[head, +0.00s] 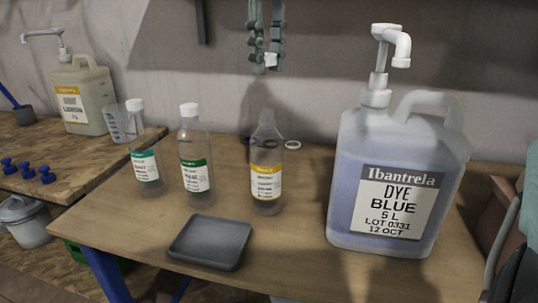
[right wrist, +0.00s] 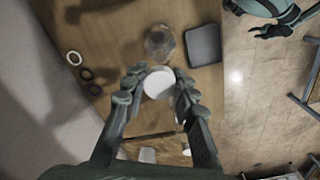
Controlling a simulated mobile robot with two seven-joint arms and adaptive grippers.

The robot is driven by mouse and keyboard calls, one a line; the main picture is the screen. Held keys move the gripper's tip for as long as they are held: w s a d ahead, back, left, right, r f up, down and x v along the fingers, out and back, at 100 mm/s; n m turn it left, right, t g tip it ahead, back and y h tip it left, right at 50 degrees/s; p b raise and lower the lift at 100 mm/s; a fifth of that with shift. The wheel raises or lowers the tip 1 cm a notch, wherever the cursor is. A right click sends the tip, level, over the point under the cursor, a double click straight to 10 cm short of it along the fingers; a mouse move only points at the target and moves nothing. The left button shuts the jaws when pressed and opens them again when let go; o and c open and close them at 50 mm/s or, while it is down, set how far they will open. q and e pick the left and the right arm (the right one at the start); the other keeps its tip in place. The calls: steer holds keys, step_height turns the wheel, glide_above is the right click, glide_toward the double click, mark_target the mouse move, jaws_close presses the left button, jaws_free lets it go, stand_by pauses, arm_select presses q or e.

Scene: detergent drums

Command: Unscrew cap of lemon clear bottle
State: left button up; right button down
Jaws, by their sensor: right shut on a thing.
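The clear bottle with the yellow label (head: 266,182) stands upright on the table, its neck bare with no cap on it; the small label print is not readable. My right gripper (head: 268,68) hangs well above and behind it, shut on a white cap (head: 271,59). In the right wrist view the white cap (right wrist: 158,84) sits between the two fingers (right wrist: 157,88). The open bottle (right wrist: 160,43) shows beyond the fingertips there, apart from them.
Two white-capped clear bottles with green labels (head: 195,176) (head: 146,172) stand to the left. A dark tray (head: 210,242) lies in front. A large blue dye drum with pump (head: 390,180) stands right. Rings (head: 292,145) lie behind the bottle. A lemon drum (head: 83,98) stands back left.

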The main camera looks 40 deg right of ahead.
steer(key=shift+r, duration=0.3)
steer(key=shift+r, duration=1.95)
